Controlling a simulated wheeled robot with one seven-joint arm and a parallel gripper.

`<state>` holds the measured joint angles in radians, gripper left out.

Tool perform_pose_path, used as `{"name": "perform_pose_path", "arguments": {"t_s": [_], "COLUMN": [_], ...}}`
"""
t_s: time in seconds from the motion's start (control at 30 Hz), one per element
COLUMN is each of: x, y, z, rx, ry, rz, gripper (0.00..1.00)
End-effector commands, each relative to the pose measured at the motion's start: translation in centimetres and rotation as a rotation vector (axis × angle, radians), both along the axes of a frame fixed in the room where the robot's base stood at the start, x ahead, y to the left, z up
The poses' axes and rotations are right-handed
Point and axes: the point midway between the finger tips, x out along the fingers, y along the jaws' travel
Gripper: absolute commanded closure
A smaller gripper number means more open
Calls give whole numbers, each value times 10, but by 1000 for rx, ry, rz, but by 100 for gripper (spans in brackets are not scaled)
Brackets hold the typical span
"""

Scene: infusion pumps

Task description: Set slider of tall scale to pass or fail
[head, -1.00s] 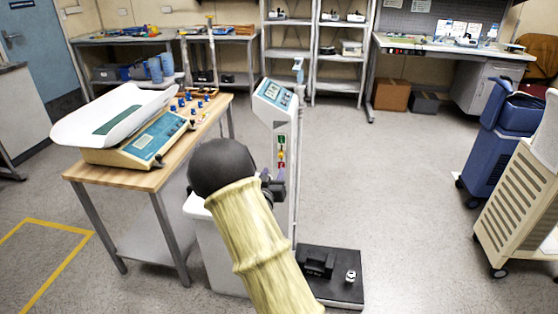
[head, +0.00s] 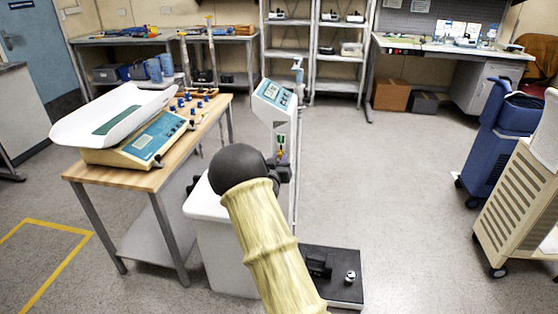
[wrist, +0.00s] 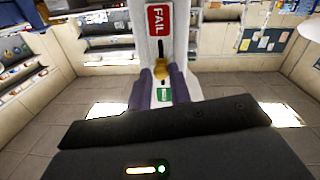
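The tall scale has a white column with a tilted blue display (head: 272,94) on top and a black base plate (head: 345,262). In the wrist view its column carries a red FAIL label (wrist: 159,19) above a dark vertical slot and a green label (wrist: 163,95) below. The yellow slider knob (wrist: 162,70) sits at the slot's lower part, just above the green label. My gripper (wrist: 161,88) has its two purple fingers apart, one on each side of the knob. I cannot tell whether they touch it. In the head view my arm hides the fingers.
A wooden-topped table (head: 150,178) with a white baby scale (head: 110,115) stands to the left. A white bin-like body (head: 225,240) is near my arm. A blue cart (head: 490,145) and a beige cart (head: 515,205) stand at right. Floor right of the column is clear.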

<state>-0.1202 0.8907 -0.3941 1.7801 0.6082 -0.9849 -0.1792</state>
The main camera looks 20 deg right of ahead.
Motion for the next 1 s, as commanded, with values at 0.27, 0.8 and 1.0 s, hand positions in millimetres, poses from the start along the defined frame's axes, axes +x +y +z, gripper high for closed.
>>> {"name": "perform_pose_path", "arguments": {"t_s": [0.27,0.8,1.0], "x": [0,-1,-1], "y": [-1,-2,-2], "z": [0,-39,-40], "rx": [0,0,1], "ry": [0,0,3], "rz": [-2,-3,-4], "gripper": [100,100,100]}}
